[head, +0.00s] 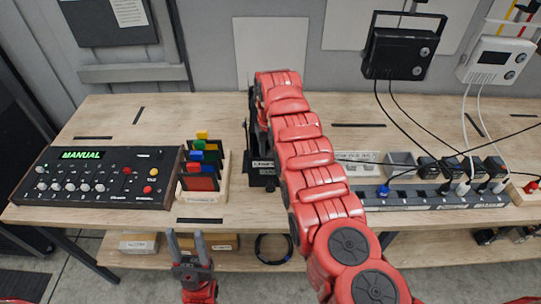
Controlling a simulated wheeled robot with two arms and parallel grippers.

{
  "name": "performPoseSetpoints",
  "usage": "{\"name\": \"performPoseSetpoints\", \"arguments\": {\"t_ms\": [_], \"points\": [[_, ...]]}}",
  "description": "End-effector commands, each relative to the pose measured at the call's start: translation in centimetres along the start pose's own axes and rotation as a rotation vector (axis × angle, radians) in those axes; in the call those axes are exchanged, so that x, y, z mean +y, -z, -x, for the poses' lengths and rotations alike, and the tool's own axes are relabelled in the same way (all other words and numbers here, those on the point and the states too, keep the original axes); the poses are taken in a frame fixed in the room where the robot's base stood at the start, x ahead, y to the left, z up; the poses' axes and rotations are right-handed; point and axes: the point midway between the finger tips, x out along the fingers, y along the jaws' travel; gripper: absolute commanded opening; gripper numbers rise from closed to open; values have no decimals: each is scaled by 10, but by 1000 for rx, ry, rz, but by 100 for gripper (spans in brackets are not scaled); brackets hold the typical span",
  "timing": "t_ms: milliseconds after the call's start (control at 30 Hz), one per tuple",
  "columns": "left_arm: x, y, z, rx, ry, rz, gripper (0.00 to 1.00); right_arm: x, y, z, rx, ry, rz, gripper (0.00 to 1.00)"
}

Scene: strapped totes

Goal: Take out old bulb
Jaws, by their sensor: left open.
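I cannot make out a bulb in the head view. A black labelled fixture (262,170) stands upright at the middle of the table, partly hidden behind my red right arm. The arm comes in from the lower right and reaches over the table beside and in front of the fixture. My right gripper's fingers are hidden, so I cannot tell whether they touch anything. My left gripper (189,248) is low at the front left, before the table's front edge. Its two grey fingers are apart with nothing between them.
A control panel (95,172) reading MANUAL and a rack of coloured cards (202,178) stand left on the wooden table (195,108).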

Motion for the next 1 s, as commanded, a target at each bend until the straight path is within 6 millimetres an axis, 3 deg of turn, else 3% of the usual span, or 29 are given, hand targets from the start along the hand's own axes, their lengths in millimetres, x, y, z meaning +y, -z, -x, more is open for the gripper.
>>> {"name": "performPoseSetpoints", "arguments": {"t_ms": [600, 900, 1000], "points": [[0, 0, 1, 0, 0, 0, 50, 0, 0, 39, -1, 0, 0, 0], [0, 0, 1, 0, 0, 0, 50, 0, -1, 42, -3, 0, 0, 0], [0, -2, 11, 0, 0, 0, 50, 7, -1, 36, 0, -3, -13, 0]]}}
